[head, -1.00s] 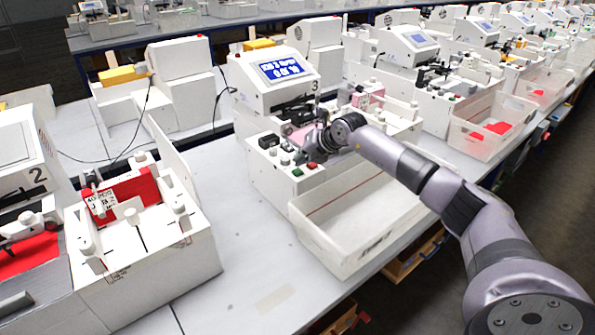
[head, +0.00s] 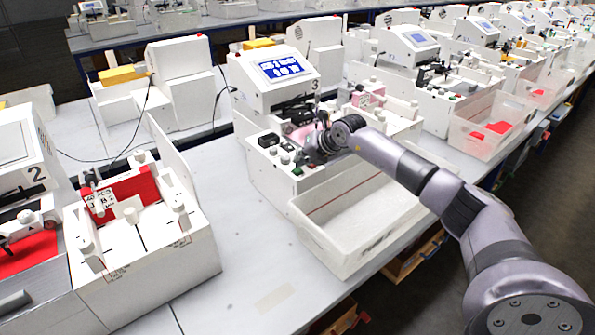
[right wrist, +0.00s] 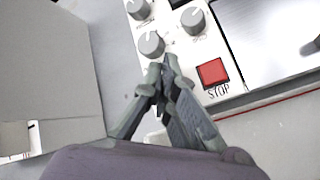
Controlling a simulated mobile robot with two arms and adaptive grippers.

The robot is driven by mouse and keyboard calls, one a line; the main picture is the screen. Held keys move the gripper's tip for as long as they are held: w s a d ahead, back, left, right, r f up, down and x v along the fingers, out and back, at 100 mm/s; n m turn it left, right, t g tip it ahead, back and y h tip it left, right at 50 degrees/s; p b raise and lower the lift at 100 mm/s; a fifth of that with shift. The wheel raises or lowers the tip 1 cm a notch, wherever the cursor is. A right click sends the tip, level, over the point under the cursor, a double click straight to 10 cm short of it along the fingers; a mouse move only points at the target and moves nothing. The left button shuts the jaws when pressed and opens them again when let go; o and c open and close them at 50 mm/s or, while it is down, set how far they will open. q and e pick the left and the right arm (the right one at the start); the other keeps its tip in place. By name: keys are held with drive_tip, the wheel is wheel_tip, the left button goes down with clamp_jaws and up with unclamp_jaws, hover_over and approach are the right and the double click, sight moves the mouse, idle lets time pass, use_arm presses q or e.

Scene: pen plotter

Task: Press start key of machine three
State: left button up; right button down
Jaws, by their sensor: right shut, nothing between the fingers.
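Machine three (head: 262,92), a white unit marked 3 with a blue lit display (head: 283,69), stands in the middle of the head view. On its front panel a small green key (head: 298,171) shows just left of my gripper; I take it for the start key. My right gripper (head: 308,158) is shut and empty, low over the panel. In the right wrist view its closed tips (right wrist: 166,68) lie between a grey knob (right wrist: 152,44) and the red STOP key (right wrist: 212,72). The green key is not visible there, and contact cannot be told. My left gripper is not in view.
A white open bin (head: 350,235) stands in front of machine three, under my right arm. More machines line the right. Bare table (head: 240,235) lies between.

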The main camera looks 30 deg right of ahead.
sight(300, 169)
drive_tip(key=shift+f+b, duration=0.3)
drive_tip(key=shift+f, duration=0.2)
idle(0.6)
idle(0.3)
drive_tip(key=shift+r+p, duration=0.65)
drive_tip(key=shift+r, duration=0.25)
drive_tip(key=shift+r, duration=0.1)
drive_tip(key=shift+r+p, duration=1.75)
drive_tip(key=shift+r, duration=0.7)
